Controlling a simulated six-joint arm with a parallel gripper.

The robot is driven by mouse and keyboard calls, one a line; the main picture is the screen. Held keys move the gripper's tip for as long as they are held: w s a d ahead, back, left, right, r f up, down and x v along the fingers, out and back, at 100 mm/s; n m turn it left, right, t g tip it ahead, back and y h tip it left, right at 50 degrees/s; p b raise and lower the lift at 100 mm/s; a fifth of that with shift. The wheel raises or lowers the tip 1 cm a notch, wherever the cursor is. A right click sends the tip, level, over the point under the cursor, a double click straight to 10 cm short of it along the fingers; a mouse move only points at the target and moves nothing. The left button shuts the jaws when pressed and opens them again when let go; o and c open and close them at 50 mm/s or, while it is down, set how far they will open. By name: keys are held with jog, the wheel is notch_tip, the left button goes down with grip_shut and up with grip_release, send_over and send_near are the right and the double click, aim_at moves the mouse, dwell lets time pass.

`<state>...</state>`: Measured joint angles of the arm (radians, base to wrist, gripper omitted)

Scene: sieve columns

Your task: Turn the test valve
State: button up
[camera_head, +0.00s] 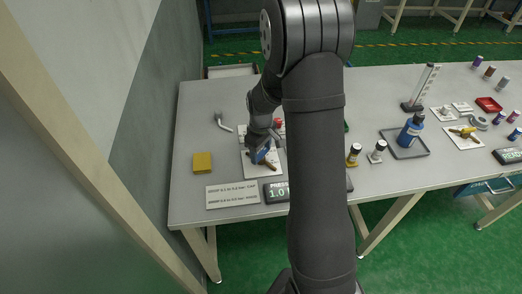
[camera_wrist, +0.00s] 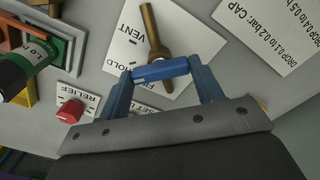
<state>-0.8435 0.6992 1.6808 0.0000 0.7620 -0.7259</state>
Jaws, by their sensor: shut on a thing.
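The test valve (camera_wrist: 152,32) shows in the wrist view as a brass lever on a white plate with VENT and HOLD lettering.
A red knob (camera_wrist: 70,110) on a RELIEF label and a dark green cylinder (camera_wrist: 22,70) lie left in the wrist view. A yellow block (camera_head: 202,162), a sign (camera_head: 232,195) and a display (camera_head: 276,192) are nearby. Bottles and a tray (camera_head: 418,150) stand right.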

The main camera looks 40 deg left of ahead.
aim_at(261, 153)
jog(key=o, duration=1)
jog(key=shift+r, duration=0.1)
notch_tip(261, 153, up, 17)
jog(key=shift+r, duration=0.15)
notch_tip(261, 153, down, 18)
jog(key=shift+r, duration=0.25)
dwell(0.7)
